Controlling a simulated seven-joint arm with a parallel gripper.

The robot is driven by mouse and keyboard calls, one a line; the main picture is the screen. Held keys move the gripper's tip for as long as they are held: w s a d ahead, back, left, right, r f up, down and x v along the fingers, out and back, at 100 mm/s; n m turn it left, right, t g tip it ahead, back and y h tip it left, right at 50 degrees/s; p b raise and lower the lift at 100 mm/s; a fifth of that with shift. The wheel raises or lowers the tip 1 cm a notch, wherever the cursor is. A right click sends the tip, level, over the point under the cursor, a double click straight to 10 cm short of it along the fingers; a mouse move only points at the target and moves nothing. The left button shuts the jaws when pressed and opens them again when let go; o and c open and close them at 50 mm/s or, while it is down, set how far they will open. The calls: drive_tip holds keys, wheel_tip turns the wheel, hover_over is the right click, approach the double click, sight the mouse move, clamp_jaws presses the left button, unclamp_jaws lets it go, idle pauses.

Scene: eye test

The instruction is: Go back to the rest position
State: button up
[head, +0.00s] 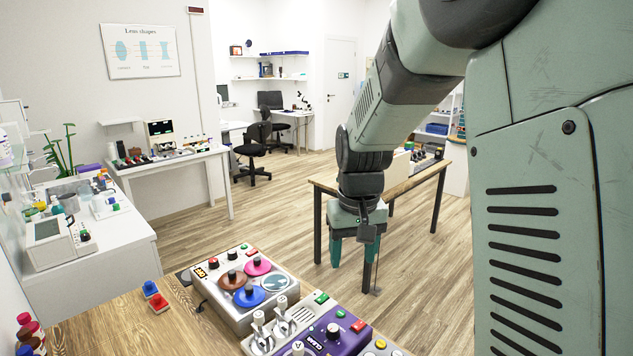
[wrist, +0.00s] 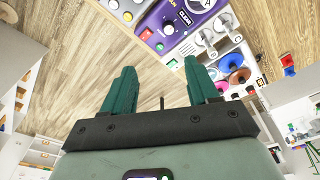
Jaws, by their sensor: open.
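My gripper (head: 351,258) hangs in the middle of the head view, pointing down, at the end of my arm. Its two teal fingers also show in the wrist view (wrist: 158,70), spread well apart with nothing between them. It is open and empty. In the head view it appears beyond and above the bench with the control panels, in front of a wooden table (head: 405,184). No object touches the fingers.
A white panel with coloured discs (head: 218,309) and a purple panel (head: 340,333) sit on the near wooden bench (head: 110,322). White counters stand at left. Open floor (head: 270,215) lies between the furniture.

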drive_tip(key=s+d+r+m+t, duration=0.1)
drive_tip(key=s+d+r+t, duration=0.15)
drive_tip(key=s+r, duration=0.95)
drive_tip(key=s+d+t, duration=0.1)
drive_tip(key=s, duration=1.1)
drive_tip(key=shift+s+d+r+m, duration=0.25)
drive_tip(key=shift+d+m, duration=0.1)
drive_tip(key=shift+m, duration=0.05)
